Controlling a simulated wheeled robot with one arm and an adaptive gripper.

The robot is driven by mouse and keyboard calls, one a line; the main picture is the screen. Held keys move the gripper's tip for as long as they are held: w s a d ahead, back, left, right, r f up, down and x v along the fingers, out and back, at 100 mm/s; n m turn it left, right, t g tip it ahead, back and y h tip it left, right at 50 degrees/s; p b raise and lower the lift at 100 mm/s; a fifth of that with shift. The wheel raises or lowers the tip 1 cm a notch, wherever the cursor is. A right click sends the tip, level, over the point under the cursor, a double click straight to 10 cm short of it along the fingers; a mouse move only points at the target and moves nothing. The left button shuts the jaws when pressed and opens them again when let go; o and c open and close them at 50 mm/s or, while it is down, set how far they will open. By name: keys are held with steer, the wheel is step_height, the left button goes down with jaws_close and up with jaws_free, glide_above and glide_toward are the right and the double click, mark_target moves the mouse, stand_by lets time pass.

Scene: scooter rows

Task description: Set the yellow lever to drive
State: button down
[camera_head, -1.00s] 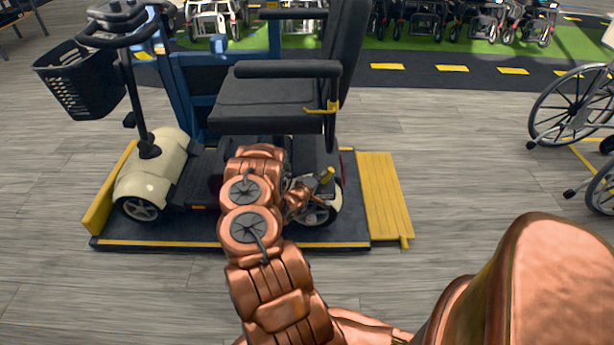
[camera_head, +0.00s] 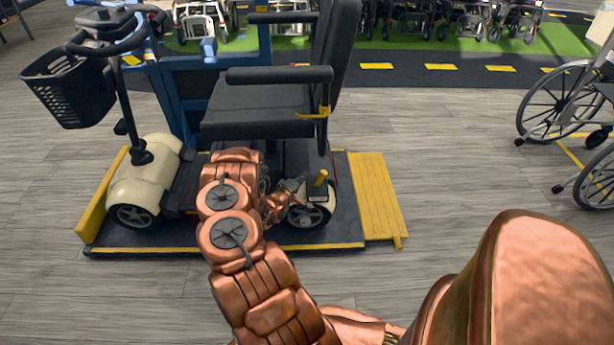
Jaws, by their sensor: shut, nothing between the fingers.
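The scooter (camera_head: 145,180) stands on a dark platform with yellow edges, its seat (camera_head: 262,104) facing left. A small yellow lever (camera_head: 321,179) stands nearly upright at its rear, just above the back wheel (camera_head: 306,214). My gripper (camera_head: 298,188) is low beside the rear wheel, just left of the lever. It is shut and empty. It looks close to the lever, but I cannot tell whether they touch. The lever's base and any drive marking are too small to read. My arm hides part of the scooter's rear body.
A second yellow handle (camera_head: 313,114) sits under the seat's right side, above the lever. A yellow ramp (camera_head: 376,195) lies at the platform's right end. A wheelchair (camera_head: 563,110) stands at the far right. The grey floor between is clear.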

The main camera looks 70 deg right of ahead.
steer(key=s+v, duration=0.1)
steer(key=v, duration=0.8)
steer(key=shift+w+a+r+p, duration=0.2)
steer(key=shift+w+p, duration=0.15)
steer(key=shift+p, duration=0.05)
